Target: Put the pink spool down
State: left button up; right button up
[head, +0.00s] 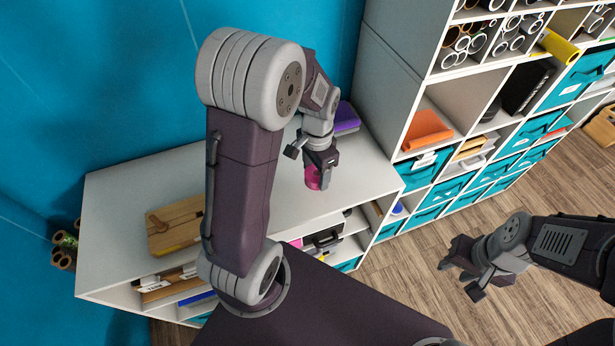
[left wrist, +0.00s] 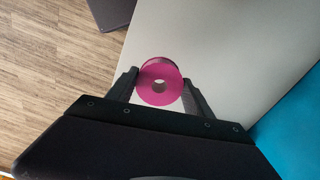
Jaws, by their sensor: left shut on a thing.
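The pink spool (head: 313,177) is at my left gripper (head: 318,172), over the white top of the low shelf unit (head: 285,190) near its right end. In the left wrist view the pink spool (left wrist: 160,85) shows its round face and centre hole between the two fingers of my left gripper (left wrist: 161,88), which is shut on it. I cannot tell whether the spool touches the white surface. My right gripper (head: 465,275) is at the lower right over the wooden floor, away from the spool; its fingers look spread and nothing is between them.
A wooden box (head: 175,228) lies on the left part of the white top. A purple item (head: 346,118) lies at its back right. A tall cubby shelf (head: 430,95) with teal bins and rolls stands to the right. The white top around the spool is clear.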

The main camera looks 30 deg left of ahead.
aim_at(310, 179)
pick_arm(q)
jog(key=shift+w+a+f, duration=0.15)
jog(key=shift+a+f, duration=0.2)
jog(key=shift+a, duration=0.15)
jog(key=shift+w+a+f, duration=0.15)
jog(key=shift+a+f, duration=0.15)
jog(key=shift+a, duration=0.15)
jog(key=f, duration=0.3)
jog(key=shift+s+d+f, duration=0.1)
jog(key=shift+s+f, duration=0.1)
jog(key=shift+f, duration=0.1)
jog(key=shift+w+f, duration=0.2)
jog(key=shift+f, duration=0.1)
jog(key=o, duration=1.8)
jog(key=shift+c, duration=0.2)
